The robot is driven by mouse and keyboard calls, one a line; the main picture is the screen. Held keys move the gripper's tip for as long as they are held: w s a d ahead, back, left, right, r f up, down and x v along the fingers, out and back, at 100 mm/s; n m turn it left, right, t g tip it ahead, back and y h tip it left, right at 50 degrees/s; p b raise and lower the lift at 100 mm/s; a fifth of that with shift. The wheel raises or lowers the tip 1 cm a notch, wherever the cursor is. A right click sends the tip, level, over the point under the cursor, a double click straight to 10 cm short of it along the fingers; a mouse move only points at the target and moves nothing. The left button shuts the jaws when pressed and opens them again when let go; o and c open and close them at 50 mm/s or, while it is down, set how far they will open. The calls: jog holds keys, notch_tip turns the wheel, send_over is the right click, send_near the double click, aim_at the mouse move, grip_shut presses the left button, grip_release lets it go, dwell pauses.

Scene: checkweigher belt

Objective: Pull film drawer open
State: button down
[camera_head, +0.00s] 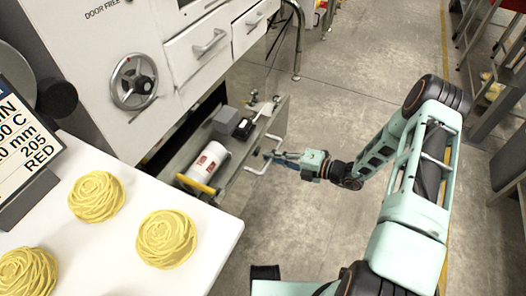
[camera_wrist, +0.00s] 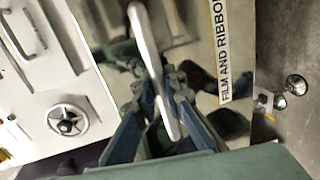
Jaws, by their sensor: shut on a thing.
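The film drawer (camera_head: 238,188) stands pulled out from the white machine in the head view, with its contents in sight. Its shiny front (camera_wrist: 205,45) shows in the wrist view with the label "FILM AND RIBBON" (camera_wrist: 217,50). The drawer's pale bar handle (camera_wrist: 149,45) runs between the fingers of my gripper (camera_wrist: 155,88). My gripper (camera_head: 270,156) is shut on the handle at the drawer's front in the head view. The fingers hide part of the handle.
The drawer holds a white roll (camera_head: 207,160) and dark boxes (camera_head: 227,121). A handwheel (camera_head: 134,83) and closed white drawers (camera_head: 198,46) are on the machine. Yellow pasta nests (camera_head: 167,239) sit on a white surface at left. The floor (camera_head: 330,95) beyond my gripper is clear.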

jog(key=shift+d, duration=0.25)
jog(key=c, duration=2)
grip_release()
jog(key=shift+o, duration=0.2)
jog(key=v, duration=1.2)
jog(key=shift+s+f, duration=0.1)
